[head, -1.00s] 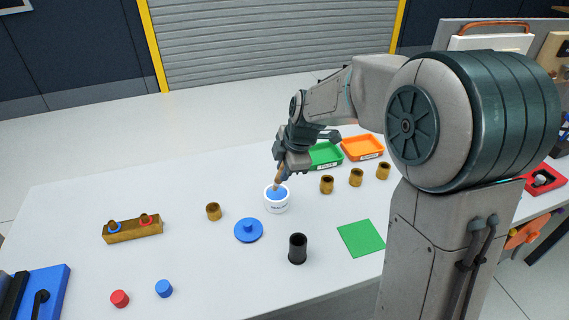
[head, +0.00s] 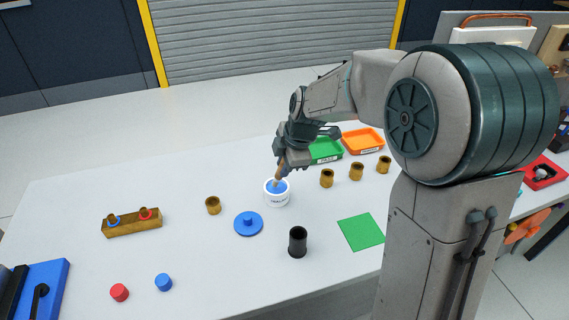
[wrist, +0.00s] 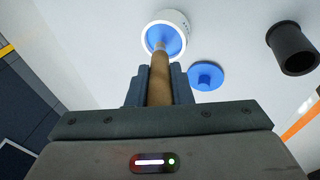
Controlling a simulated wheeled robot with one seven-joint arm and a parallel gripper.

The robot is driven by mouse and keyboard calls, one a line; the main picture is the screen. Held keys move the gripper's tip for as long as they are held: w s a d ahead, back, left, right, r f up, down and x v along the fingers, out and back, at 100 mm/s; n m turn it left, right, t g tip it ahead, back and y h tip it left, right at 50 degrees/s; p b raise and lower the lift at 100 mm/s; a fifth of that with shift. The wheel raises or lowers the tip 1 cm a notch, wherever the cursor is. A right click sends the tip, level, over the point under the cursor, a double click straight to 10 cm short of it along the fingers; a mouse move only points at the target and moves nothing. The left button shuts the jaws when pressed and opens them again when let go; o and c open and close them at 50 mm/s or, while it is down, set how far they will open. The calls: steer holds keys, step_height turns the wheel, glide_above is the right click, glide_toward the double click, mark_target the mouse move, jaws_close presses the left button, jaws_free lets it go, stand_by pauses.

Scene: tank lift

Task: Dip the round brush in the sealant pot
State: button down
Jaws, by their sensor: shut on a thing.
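The sealant pot (head: 278,199) is a small white tub with blue sealant inside, standing open on the white table. My gripper (head: 284,166) is above the pot, shut on the wooden handle of the round brush (head: 278,180). The brush points down into the pot, and its lower end is at the blue sealant. In the wrist view the brush handle (wrist: 159,82) runs between the fingers toward the pot (wrist: 178,20). The bristles are hidden, so I cannot tell how deep they sit. The blue lid (head: 248,224) lies flat beside the pot.
A black cup (head: 298,242) and a green square (head: 361,232) are in front. Several brass cylinders (head: 213,206) stand around the pot. A brass block (head: 132,225) with ringed plugs is at left. Green (head: 327,152) and orange (head: 362,141) trays are behind.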

steer(key=shift+f+b, duration=0.65)
steer(key=shift+b, duration=0.15)
stand_by(1.8)
steer(key=shift+r, duration=0.15)
steer(key=shift+r+p, duration=1.95)
steer(key=shift+r, duration=1.5)
